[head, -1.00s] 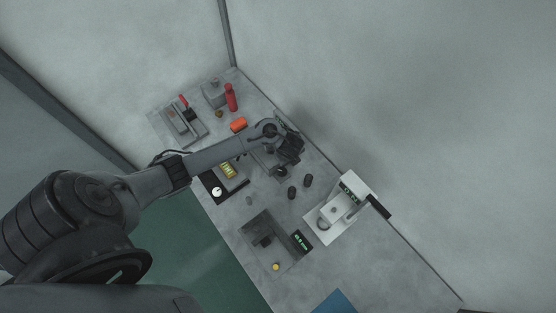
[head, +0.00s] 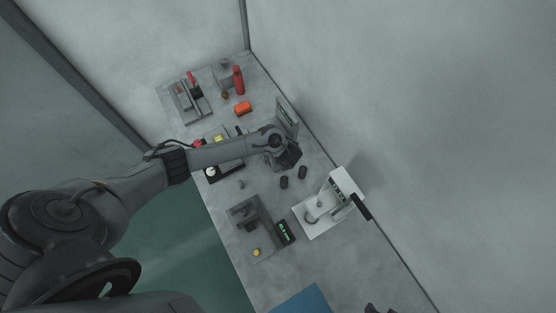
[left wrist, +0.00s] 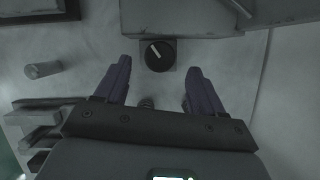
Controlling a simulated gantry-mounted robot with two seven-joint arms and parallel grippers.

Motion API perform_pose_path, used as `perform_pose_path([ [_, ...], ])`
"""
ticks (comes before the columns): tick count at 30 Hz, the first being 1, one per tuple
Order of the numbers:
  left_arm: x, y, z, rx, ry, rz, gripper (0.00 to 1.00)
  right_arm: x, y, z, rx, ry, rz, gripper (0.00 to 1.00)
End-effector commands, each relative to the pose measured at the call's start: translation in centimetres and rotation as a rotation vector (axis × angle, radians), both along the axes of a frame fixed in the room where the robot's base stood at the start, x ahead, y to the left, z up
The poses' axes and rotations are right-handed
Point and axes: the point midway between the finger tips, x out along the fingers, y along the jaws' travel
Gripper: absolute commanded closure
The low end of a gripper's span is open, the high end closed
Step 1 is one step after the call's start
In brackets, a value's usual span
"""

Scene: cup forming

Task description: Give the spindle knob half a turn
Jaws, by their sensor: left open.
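The spindle knob, a round black knob with a white pointer line (left wrist: 159,52), shows in the left wrist view on a dark square base, below a grey body. The line slants from upper left to lower right. My left gripper (left wrist: 155,70) is open, with one purple-grey finger to each side of the knob's lower part. There are gaps between fingers and knob, and nothing is held. I cannot tell the height between fingertips and knob. In the head view the left gripper (head: 287,158) is over the middle of the bench and hides the knob.
A white machine (head: 322,208) and two dark cylinders (head: 293,177) stand right of the gripper. A grey fixture with a display (head: 285,232) is nearer the front.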

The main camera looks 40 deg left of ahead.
Motion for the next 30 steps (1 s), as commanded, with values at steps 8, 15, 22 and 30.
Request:
perform_pose_path([
  [8, 0.6, 1.2, -3.2, 0.001, 0.000, 0.001, 0.31, 0.1, -0.2, -1.1, -0.007, -0.003, 0.004, 0.57],
  [15, 0.8, 1.5, -3.9, -0.001, -0.001, 0.001, 0.31, 0.2, -0.4, -1.2, -0.016, -0.005, 0.009, 0.57],
  [22, 0.8, 1.4, -3.9, -0.001, -0.001, 0.001, 0.33, 0.2, -0.4, -1.2, -0.014, -0.005, 0.007, 0.57],
  [30, 0.8, 1.4, -3.9, -0.001, -0.001, 0.001, 0.74, 0.2, -0.2, -1.2, -0.007, -0.006, 0.003, 0.57],
])
